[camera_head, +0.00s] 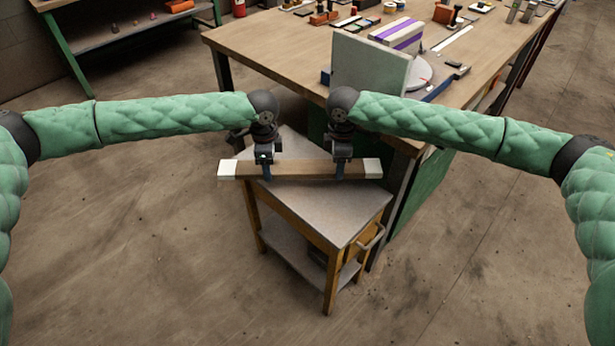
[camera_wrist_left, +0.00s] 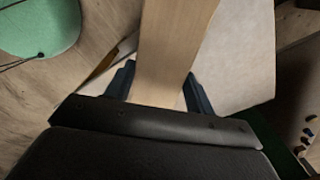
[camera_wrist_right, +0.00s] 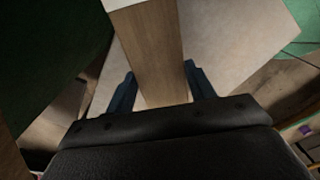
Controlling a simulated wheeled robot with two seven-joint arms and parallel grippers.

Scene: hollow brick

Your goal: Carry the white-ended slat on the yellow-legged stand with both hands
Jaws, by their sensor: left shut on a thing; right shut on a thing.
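The brown wooden slat (camera_head: 302,169) with white ends lies level across the picture in the head view, over the grey top of the yellow-legged stand (camera_head: 335,215). I cannot tell whether it touches the top. My left gripper (camera_head: 266,172) is shut on the slat left of its middle. My right gripper (camera_head: 341,170) is shut on it nearer the right white end. In the left wrist view the slat (camera_wrist_left: 172,45) runs between the blue fingers. In the right wrist view the slat (camera_wrist_right: 157,60) does too, with a white end at the top.
A large wooden workbench (camera_head: 270,50) with tools stands right behind the stand. An upright grey-green panel (camera_head: 368,68) is at its near edge. A green-legged bench (camera_head: 110,38) is at the back left. The floor is clear to the left and in front.

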